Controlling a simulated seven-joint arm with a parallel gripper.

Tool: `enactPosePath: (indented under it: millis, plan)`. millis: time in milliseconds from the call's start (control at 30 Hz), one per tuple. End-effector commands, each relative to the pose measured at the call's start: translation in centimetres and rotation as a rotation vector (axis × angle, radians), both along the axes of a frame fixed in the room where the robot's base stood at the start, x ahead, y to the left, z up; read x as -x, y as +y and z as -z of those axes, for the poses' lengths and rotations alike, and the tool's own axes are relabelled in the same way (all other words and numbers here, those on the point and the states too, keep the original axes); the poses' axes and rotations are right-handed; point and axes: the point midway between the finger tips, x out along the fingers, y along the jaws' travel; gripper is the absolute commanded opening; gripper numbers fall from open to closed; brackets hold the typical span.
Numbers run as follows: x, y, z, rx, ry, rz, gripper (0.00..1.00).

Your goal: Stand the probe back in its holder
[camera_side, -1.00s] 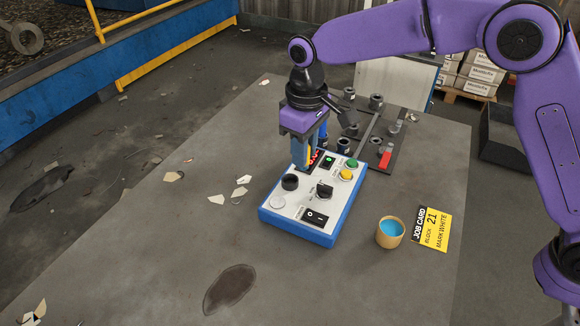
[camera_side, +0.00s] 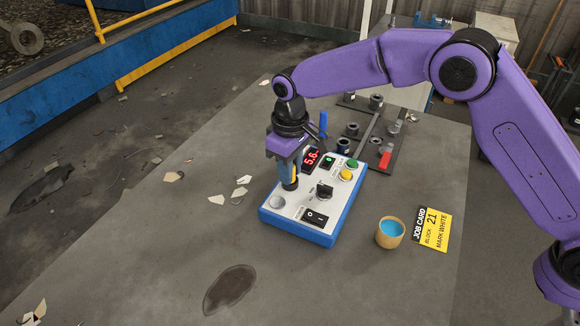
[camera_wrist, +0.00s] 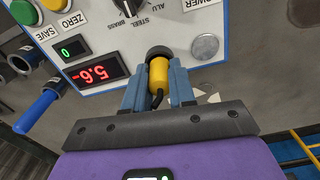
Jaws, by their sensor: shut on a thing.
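The probe is a yellow cylinder (camera_wrist: 158,75) with a dark cable, held between the blue fingers of my gripper (camera_wrist: 158,88). My gripper (camera_side: 288,180) stands over the left part of the white and blue gauge box (camera_side: 326,222). A black round piece (camera_wrist: 158,53) shows at the probe's far end, in line with it; it looks like the holder cup. In the side view the fingers mostly cover this spot, just above the silver disc (camera_side: 277,204). I cannot tell whether the probe's tip is inside the cup or only above it.
A selector knob (camera_side: 324,191), a black switch (camera_side: 314,218) and coloured buttons (camera_side: 346,174) stand on the box. A dark rack (camera_side: 395,125) with pipe pieces lies behind. A blue-filled cup (camera_side: 390,232) and yellow job card (camera_side: 430,229) lie right.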

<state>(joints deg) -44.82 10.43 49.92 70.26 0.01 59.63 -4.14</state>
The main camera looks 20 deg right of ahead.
Motion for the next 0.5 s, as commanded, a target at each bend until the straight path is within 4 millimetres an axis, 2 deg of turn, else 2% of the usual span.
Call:
enactPosePath:
  millis: [133,167,233,500]
  plan:
    - [0.01,0.02,0.3,0.0,0.0,0.0,0.0]
    - [0.02,0.02,0.34,0.0,0.0,0.0,0.28]
    - [0.02,0.02,0.3,0.0,0.0,0.0,0.5]
    - [0.02,0.01,0.26,0.0,0.0,0.0,0.5]
